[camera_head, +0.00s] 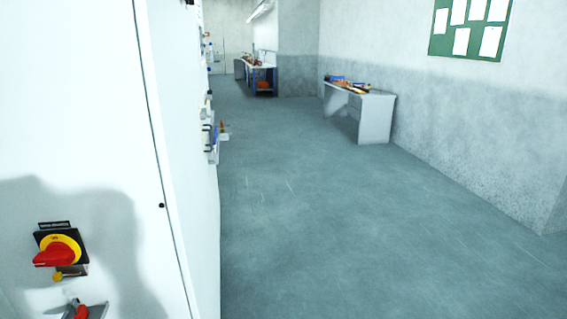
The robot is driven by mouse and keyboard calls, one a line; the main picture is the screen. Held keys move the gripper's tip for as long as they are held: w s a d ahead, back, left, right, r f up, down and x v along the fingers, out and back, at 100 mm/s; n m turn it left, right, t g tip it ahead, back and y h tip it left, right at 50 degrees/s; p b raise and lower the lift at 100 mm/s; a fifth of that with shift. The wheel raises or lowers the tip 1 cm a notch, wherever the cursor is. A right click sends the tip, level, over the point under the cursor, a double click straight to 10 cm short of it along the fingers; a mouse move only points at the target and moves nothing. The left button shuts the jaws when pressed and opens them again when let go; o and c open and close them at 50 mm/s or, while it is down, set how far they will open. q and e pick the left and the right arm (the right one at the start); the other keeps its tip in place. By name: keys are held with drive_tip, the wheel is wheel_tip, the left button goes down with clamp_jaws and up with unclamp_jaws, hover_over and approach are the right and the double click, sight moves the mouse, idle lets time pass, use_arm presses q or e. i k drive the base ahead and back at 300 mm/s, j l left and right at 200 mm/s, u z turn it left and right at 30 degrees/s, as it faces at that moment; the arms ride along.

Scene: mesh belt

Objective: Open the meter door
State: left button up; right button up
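A tall white cabinet (85,120) fills the left of the head view, close to me. Its front panel looks shut, with a thin dark seam along its right side. I cannot tell for certain that this is the meter door. A red rotary switch (55,254) on a yellow and black plate sits low on the front.
Small fittings (214,140) stick out from the cabinet's side. The grey floor (350,220) to the right is clear. A workbench (262,77) is farther back.

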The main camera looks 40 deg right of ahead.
sight(164, 27)
drive_tip(key=z, duration=0.75)
drive_tip(key=i+l, duration=0.3)
drive_tip(key=i+l+u, duration=0.1)
drive_tip(key=i+l, duration=0.15)
drive_tip(key=i, duration=0.3)
